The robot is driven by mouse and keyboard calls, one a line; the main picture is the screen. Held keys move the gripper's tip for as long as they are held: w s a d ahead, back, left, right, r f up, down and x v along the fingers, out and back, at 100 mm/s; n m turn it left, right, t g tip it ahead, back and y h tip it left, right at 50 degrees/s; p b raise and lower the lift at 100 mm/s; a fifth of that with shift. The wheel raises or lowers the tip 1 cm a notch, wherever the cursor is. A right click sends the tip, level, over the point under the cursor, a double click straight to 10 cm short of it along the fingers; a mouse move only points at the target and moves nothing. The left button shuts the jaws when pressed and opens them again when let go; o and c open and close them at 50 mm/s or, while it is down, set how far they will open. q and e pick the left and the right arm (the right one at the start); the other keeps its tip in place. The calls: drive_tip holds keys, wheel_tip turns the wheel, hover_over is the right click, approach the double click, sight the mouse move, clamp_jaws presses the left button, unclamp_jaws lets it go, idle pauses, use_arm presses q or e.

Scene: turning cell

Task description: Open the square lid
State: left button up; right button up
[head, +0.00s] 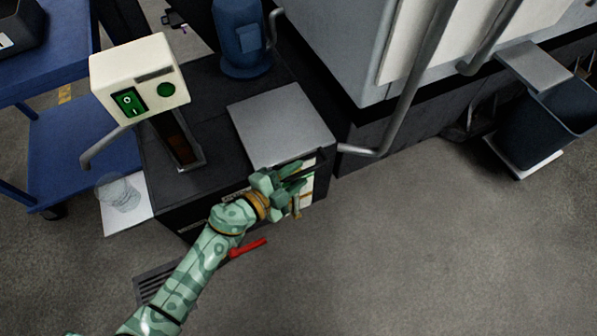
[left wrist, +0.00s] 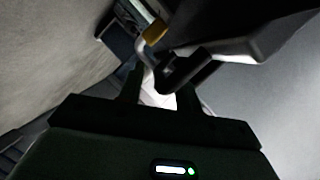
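The square lid (head: 282,122) is a flat grey plate on top of the dark machine unit. It lies level and looks closed. My left gripper (head: 293,181) is at the front edge of the unit, just below the lid's near right corner. In the left wrist view, the left gripper's dark fingers (left wrist: 158,92) stand apart. A black bracket-like handle (left wrist: 185,68) shows at the fingertips, partly overlapping the gap. I cannot tell whether the fingers touch it. My right gripper is in neither view.
A cream switch box (head: 140,75) with green buttons stands left of the lid, and a blue canister (head: 241,40) behind it. A bent grey rail (head: 400,90) of the large machine is close on the right. A red lever (head: 248,247) sticks out near my left forearm. Floor in front is clear.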

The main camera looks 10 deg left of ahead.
use_arm(q)
drive_tip(key=shift+w+d, duration=0.3)
drive_tip(key=shift+w, duration=0.1)
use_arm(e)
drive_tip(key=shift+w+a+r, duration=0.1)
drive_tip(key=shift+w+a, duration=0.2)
use_arm(q)
drive_tip(key=shift+c, duration=0.3)
clamp_jaws()
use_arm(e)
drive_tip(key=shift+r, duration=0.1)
